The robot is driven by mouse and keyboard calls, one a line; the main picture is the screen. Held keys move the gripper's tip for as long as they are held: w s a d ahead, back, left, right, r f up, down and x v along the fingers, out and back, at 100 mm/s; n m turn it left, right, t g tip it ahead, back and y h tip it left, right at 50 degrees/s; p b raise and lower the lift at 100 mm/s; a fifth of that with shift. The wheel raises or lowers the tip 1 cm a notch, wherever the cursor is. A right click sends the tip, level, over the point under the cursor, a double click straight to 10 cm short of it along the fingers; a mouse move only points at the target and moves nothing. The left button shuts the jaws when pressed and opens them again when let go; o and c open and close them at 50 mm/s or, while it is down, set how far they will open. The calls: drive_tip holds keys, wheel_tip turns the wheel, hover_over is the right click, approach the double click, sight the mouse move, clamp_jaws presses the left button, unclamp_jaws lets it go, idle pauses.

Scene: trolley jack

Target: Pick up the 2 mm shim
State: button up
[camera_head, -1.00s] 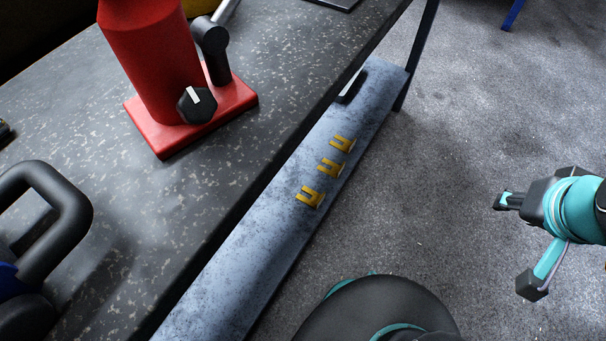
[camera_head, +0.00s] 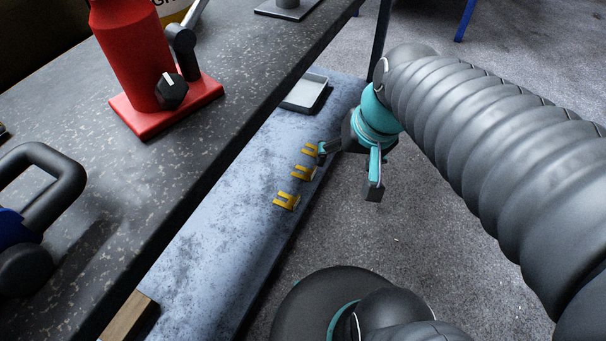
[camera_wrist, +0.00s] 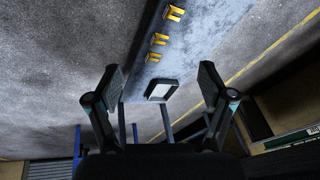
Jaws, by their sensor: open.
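Three yellow, slotted shims lie in a row on a lower grey shelf (camera_head: 225,225): a near one (camera_head: 287,201), a middle one (camera_head: 303,172) and a far one (camera_head: 310,150). I cannot read which is the 2 mm one. In the wrist view the same row shows near the top, with one shim (camera_wrist: 174,13), another (camera_wrist: 159,39) and a third (camera_wrist: 153,57). My gripper (camera_head: 348,168) is open and empty at the shelf's right edge, beside the far shim. In the wrist view my gripper (camera_wrist: 160,82) has its fingers wide apart, with no shim between them.
A grey tray (camera_head: 305,92) sits on the shelf beyond the shims and also shows in the wrist view (camera_wrist: 162,90). The dark speckled bench (camera_head: 230,110) overhangs the shelf's left side and carries a red jack (camera_head: 135,60).

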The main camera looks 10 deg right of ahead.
drive_tip(key=w+d+f+m+g+y, duration=0.2)
drive_tip(key=w+f+m+y, duration=0.6)
drive_tip(key=w+f+m, duration=0.5)
drive_tip(key=w+d+f+m+t+y, duration=0.1)
drive_tip(key=w+d+f+m, duration=0.15)
drive_tip(key=f, duration=0.25)
drive_tip(key=w+d+f+m+t+y, duration=0.1)
drive_tip(key=w+f+t, duration=0.15)
drive_tip(key=f, duration=0.25)
drive_tip(key=m+t+p, duration=0.2)
drive_tip(key=m+t, duration=0.1)
drive_tip(key=m, duration=0.4)
approach(314, 172)
drive_tip(key=shift+n+h, duration=0.25)
drive_tip(key=shift+h, duration=0.05)
drive_tip(key=x, duration=1)
drive_tip(key=shift+w+a+r, duration=0.1)
drive_tip(key=shift+a+r, duration=0.15)
drive_tip(key=shift+a, duration=0.1)
drive_tip(key=c, duration=1.3)
